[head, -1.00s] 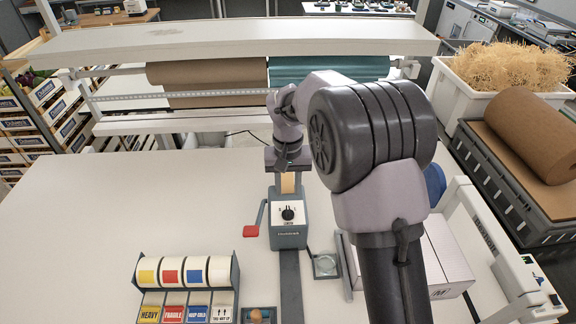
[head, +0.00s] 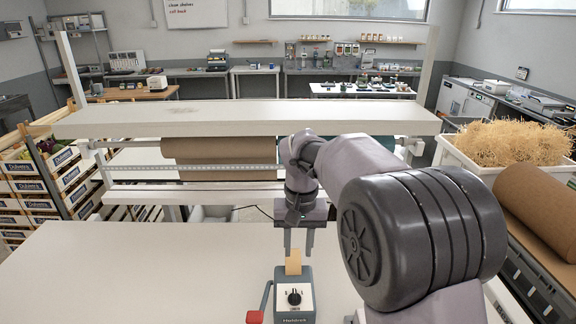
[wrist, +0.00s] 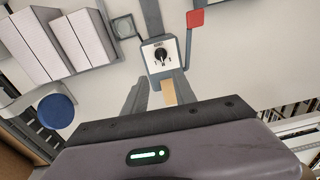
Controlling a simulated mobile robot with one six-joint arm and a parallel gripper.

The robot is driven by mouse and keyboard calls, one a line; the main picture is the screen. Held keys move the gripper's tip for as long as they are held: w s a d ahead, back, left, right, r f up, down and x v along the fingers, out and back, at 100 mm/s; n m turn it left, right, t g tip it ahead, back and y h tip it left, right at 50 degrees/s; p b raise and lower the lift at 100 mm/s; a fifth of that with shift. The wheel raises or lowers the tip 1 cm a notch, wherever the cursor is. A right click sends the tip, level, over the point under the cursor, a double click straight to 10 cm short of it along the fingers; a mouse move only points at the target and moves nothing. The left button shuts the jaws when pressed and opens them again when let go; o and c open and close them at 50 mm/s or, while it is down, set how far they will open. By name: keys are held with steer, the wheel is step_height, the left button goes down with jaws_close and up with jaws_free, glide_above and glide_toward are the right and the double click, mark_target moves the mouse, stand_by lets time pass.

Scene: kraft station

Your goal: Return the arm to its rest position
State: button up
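My gripper (head: 298,252) hangs pointing down over the grey tape dispenser (head: 294,298), its two fingers apart with nothing held between them. A tan strip of tape (head: 293,262) stands up from the back of the dispenser, just below the fingertips. In the wrist view the dispenser (wrist: 161,56) with its dial lies ahead of my gripper (wrist: 158,92), and the tan strip (wrist: 168,92) shows near the right finger. My arm reaches forward from the lower right in the head view.
The dispenser's red-handled lever (head: 254,316) sticks out to its left. A shelf board (head: 250,118) and a brown paper roll (head: 220,150) are behind my gripper. White boxes (wrist: 60,42) and a blue round thing (wrist: 56,111) lie left in the wrist view. The bench's left side (head: 130,270) looks clear.

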steer(key=s+d+f+m+t+b, duration=0.1)
steer(key=s+d+f+b, duration=0.1)
steer(key=s+f+b, duration=0.3)
steer(key=s+d+f+m+t+y+b, duration=0.1)
steer(key=s+d+f+t+b, duration=0.1)
steer(key=s+f+b, duration=0.4)
steer(key=s+d+f+m+t+b, duration=0.2)
steer(key=s+f+b, duration=0.4)
steer(key=s+b, duration=0.5)
steer(key=s+d, duration=0.1)
steer(key=s, duration=0.4)
steer(key=shift+s+y+b, duration=0.3)
steer(key=shift+s+y, duration=0.1)
steer(key=shift+f, duration=0.1)
